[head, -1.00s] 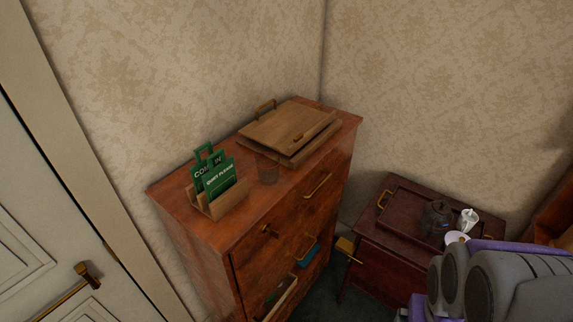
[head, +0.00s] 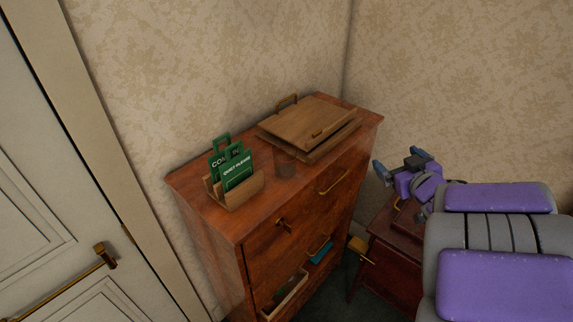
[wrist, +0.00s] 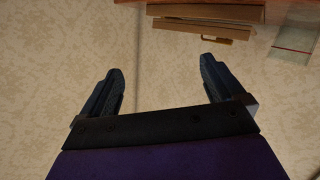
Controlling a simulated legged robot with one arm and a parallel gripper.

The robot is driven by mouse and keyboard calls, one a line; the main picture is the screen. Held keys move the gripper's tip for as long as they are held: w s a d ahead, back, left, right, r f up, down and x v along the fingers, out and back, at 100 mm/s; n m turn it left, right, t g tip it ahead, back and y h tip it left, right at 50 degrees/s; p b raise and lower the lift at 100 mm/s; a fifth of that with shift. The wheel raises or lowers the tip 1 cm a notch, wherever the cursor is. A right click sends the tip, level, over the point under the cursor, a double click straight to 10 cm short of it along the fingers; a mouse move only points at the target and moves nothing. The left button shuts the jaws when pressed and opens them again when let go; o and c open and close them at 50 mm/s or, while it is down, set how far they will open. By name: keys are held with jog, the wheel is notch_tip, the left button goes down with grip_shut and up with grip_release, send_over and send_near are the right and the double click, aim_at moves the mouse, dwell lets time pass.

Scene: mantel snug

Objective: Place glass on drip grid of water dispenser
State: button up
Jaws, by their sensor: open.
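A clear glass (head: 285,163) stands on top of the wooden chest of drawers (head: 213,232), between the green sign holder and the wooden trays. It also shows at the upper right of the wrist view (wrist: 294,36). My gripper (head: 400,161) is open and empty, in the air to the right of the chest and apart from the glass. In the wrist view my gripper (wrist: 162,68) has both fingers spread with only wall between them. No water dispenser or drip grid shows in these frames.
Green signs in a wooden holder (head: 238,194) stand left of the glass. Stacked wooden trays with handles (head: 305,122) lie behind it. Lower drawers (head: 290,297) are partly open. A dark red cabinet (head: 375,268) stands at right, mostly hidden by my arm. A door (head: 45,200) is at left.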

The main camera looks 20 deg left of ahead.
jog(key=s+a+f+n+g+y, duration=0.2)
jog(key=a+y, duration=0.2)
jog(key=a, duration=0.3)
jog(key=n+g+y, duration=0.3)
jog(key=g+y, duration=0.2)
jog(key=y, duration=0.1)
send_near(295, 154)
jog(key=b+x, duration=0.1)
jog(key=x, duration=0.3)
jog(key=b+x, duration=0.1)
jog(key=x, duration=0.3)
jog(key=shift+a+r+b, duration=0.2)
jog(key=shift+a+b, duration=0.15)
jog(key=shift+w+a+f+b, duration=0.2)
jog(key=shift+w+a+b, duration=0.1)
jog(key=shift+a, duration=0.2)
jog(key=b+x, duration=0.1)
jog(key=x, duration=0.3)
jog(key=shift+w+f, duration=0.1)
jog(key=shift+d, duration=0.1)
jog(key=c, duration=1.7)
jog(key=shift+c, duration=0.2)
